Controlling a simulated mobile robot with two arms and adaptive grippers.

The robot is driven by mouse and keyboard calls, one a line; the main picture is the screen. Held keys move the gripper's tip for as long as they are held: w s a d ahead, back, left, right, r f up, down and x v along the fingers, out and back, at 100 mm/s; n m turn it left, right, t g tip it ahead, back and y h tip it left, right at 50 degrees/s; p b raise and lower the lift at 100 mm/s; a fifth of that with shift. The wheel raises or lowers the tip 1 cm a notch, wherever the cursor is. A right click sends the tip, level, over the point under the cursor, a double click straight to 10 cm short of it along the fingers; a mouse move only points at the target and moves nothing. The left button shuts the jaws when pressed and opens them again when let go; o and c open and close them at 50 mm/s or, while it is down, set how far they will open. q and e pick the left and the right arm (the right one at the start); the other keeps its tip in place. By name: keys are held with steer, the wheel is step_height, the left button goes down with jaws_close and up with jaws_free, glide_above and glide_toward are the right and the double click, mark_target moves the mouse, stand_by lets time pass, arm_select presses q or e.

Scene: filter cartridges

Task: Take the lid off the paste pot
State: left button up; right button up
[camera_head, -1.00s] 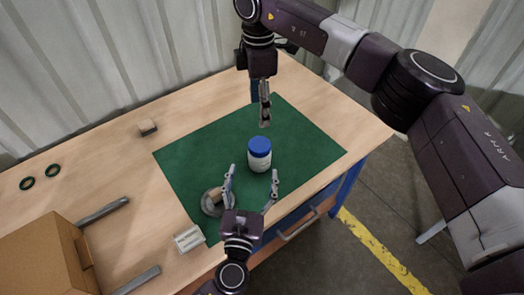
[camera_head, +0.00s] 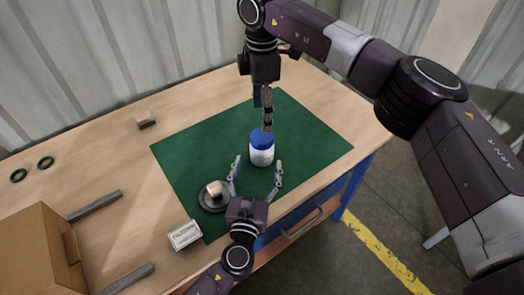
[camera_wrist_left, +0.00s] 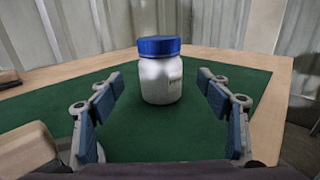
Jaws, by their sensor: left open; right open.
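The paste pot (camera_head: 262,156) is a white jar with a blue lid (camera_head: 262,139), upright on the green mat (camera_head: 310,148). The lid is on the pot. In the left wrist view the pot (camera_wrist_left: 161,80) stands ahead, centred between the fingers. My left gripper (camera_head: 258,170) is open, its fingertips just short of the pot on either side, seemingly not touching. In the left wrist view its blue-padded fingers (camera_wrist_left: 160,105) are spread wide. My right gripper (camera_head: 267,126) points down right over the lid and hides part of it. Whether it touches the lid I cannot tell.
A round dark dish (camera_head: 207,207) with a tan-topped piece lies left of my left gripper. A labelled white box (camera_head: 185,235), a cardboard box (camera_head: 38,250), two green rings (camera_head: 32,169) and a small brown block (camera_head: 146,119) are further left. The mat's right side is clear.

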mark_target(262, 136)
arm_select(q)
steer(key=w, duration=0.4)
steer(key=w+d, duration=0.1)
steer(key=w, duration=0.2)
steer(key=shift+d, duration=0.1)
steer(key=shift+c, duration=0.4)
jaws_close()
arm_select(e)
steer(key=n, duration=0.4)
steer(key=shift+f+n, duration=0.25)
steer(key=shift+n, duration=0.05)
step_height(262, 136, down, 8)
steer(key=shift+r, duration=0.2)
